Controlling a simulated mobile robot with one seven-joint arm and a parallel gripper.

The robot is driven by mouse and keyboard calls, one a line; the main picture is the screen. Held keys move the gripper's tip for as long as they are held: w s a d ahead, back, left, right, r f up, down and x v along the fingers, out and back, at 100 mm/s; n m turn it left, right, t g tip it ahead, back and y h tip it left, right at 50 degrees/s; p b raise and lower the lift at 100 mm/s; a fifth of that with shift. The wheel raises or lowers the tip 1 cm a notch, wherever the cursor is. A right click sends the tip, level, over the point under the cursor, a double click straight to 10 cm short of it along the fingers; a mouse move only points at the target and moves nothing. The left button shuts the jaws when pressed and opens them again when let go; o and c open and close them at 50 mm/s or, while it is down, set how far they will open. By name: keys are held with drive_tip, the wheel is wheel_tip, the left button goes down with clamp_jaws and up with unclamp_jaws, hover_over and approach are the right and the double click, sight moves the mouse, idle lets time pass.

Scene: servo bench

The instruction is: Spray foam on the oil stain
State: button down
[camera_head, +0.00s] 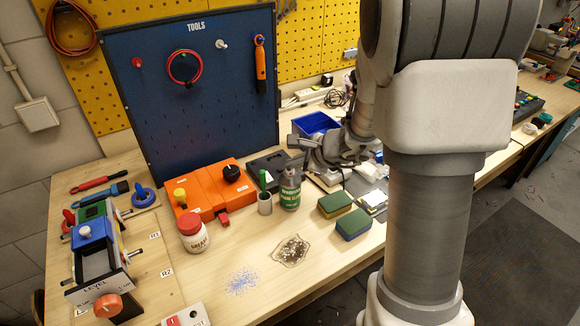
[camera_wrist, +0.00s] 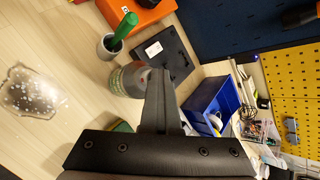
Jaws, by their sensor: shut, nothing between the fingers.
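The spray can (camera_head: 290,190), grey with a green label, stands upright on the bench; in the wrist view it (camera_wrist: 122,80) is partly hidden behind my fingers. My gripper (camera_head: 303,157) is shut and empty, close by the can's top; whether it touches the can I cannot tell. My closed fingers show in the wrist view (camera_wrist: 157,90). The oil stain (camera_head: 291,250) is a brownish patch on the wood in front of the can, dotted with white specks. It also shows at the left of the wrist view (camera_wrist: 31,91).
A grey cup with a green marker (camera_head: 265,200) stands left of the can, near a grease jar (camera_head: 194,235). Two sponges (camera_head: 336,205) lie to the right. A blue bin (camera_head: 314,123) stands behind. Blue speckles (camera_head: 241,281) mark the bench at front left.

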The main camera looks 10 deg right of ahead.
drive_tip(key=shift+s, duration=0.2)
idle(0.3)
wheel_tip(320, 180, up, 6)
drive_tip(key=p, duration=0.4)
drive_tip(key=shift+r, duration=0.2)
drive_tip(key=shift+w, duration=0.1)
idle(0.4)
drive_tip(key=s+a+r+n+g+y, duration=0.1)
drive_tip(key=s+a+r+n, duration=0.2)
drive_tip(key=s+r+n, duration=0.25)
drive_tip(key=s+a+r+n+g, duration=0.1)
drive_tip(key=s+a+r+n, duration=0.3)
drive_tip(key=s+n, duration=0.15)
drive_tip(key=s+d+r+n+h, duration=0.1)
drive_tip(key=s+d+n+h, duration=0.1)
drive_tip(key=s+n, duration=0.3)
drive_tip(key=s+d+r+n+h, duration=0.2)
drive_tip(key=s+d+n+h, duration=0.1)
drive_tip(key=s, duration=0.7)
drive_tip(key=shift+d+n, duration=0.6)
drive_tip(key=shift+n, duration=0.4)
